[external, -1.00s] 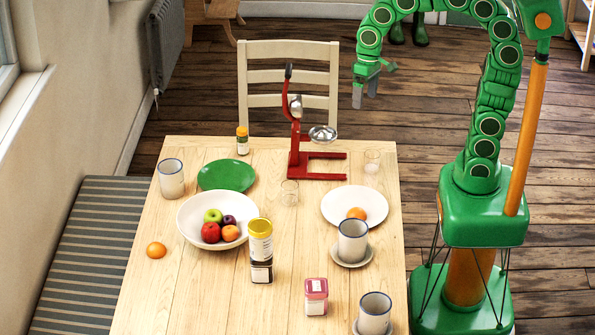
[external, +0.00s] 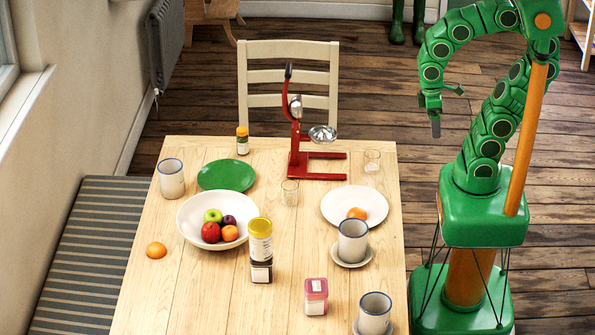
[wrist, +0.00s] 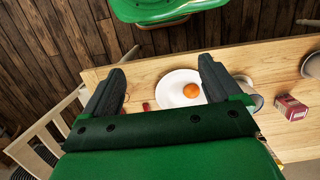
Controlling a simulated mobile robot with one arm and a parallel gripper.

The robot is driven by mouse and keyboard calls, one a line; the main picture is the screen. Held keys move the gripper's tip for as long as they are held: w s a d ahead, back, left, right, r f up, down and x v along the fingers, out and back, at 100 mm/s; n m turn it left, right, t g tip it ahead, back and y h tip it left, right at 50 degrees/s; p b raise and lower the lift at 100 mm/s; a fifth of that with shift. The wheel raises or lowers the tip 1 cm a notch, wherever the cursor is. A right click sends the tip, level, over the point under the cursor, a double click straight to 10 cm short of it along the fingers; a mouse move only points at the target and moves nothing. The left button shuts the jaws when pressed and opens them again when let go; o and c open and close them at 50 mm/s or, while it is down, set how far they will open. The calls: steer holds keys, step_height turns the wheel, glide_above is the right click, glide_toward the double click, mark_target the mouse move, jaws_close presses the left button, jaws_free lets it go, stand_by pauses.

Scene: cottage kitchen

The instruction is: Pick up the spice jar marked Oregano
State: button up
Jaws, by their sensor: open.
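No label in view is readable, so I cannot tell which jar is marked Oregano. A small jar with an orange lid (external: 242,141) stands at the table's back left. A yellow-lidded container (external: 260,228) stands by the fruit bowl, with a dark jar with a white label (external: 261,270) at its foot.
On the table (external: 190,300) are a fruit bowl (external: 190,228), a green plate (external: 226,175), a red press (external: 320,176), a white plate (external: 335,207) with an orange fruit, small glasses, and blue-rimmed cups (external: 353,240). A chair (external: 288,100) stands behind. Bare wood lies at front left.

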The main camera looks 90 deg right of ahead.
steer(key=c, duration=0.3)
steer(key=shift+w, duration=0.15)
steer(key=shift+c, duration=0.2)
